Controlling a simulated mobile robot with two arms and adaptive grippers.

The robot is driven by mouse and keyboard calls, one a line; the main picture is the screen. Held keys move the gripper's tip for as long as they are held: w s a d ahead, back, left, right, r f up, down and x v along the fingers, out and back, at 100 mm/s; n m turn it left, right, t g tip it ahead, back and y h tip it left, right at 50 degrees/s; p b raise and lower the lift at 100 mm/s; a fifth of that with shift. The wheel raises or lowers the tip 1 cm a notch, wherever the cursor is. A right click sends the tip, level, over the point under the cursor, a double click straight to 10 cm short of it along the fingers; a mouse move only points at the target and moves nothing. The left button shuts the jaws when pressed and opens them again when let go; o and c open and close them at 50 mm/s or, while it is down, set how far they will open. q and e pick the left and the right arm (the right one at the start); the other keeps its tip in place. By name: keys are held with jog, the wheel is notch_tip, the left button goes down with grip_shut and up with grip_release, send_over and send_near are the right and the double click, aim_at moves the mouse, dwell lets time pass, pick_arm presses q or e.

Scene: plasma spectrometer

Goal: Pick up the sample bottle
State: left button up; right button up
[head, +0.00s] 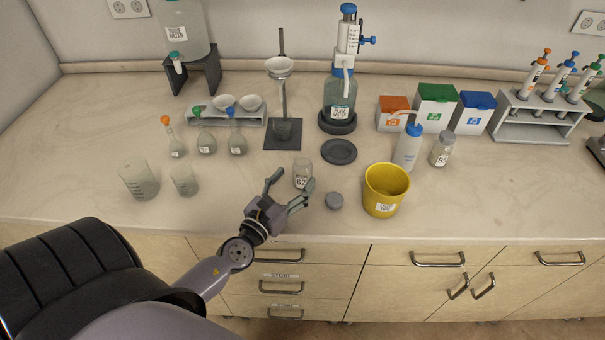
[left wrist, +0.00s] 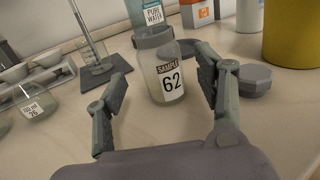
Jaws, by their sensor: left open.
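The sample bottle (head: 302,174) is a small clear jar with a white label, standing upright and uncapped on the counter. In the left wrist view the sample bottle (left wrist: 164,75) shows "SAMPLE 62" between the two fingers. My left gripper (head: 288,189) is open, with one finger to each side of the bottle. In the left wrist view my left gripper (left wrist: 165,95) shows a gap between each finger and the glass. My right gripper is not in view.
A yellow bin (head: 386,190) stands to the right, with a wash bottle (head: 408,147) behind it. Beakers (head: 138,180) and flasks (head: 206,143) stand to the left. A dark round disc (head: 339,152) and a stand with a funnel (head: 282,133) are behind the bottle.

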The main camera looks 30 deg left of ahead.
aim_at(298, 176)
pick_arm(q)
jog(key=w+p, duration=0.1)
jog(key=w, duration=0.4)
jog(key=shift+a, duration=0.15)
jog(key=shift+c, duration=0.3)
jog(key=c, duration=1.2)
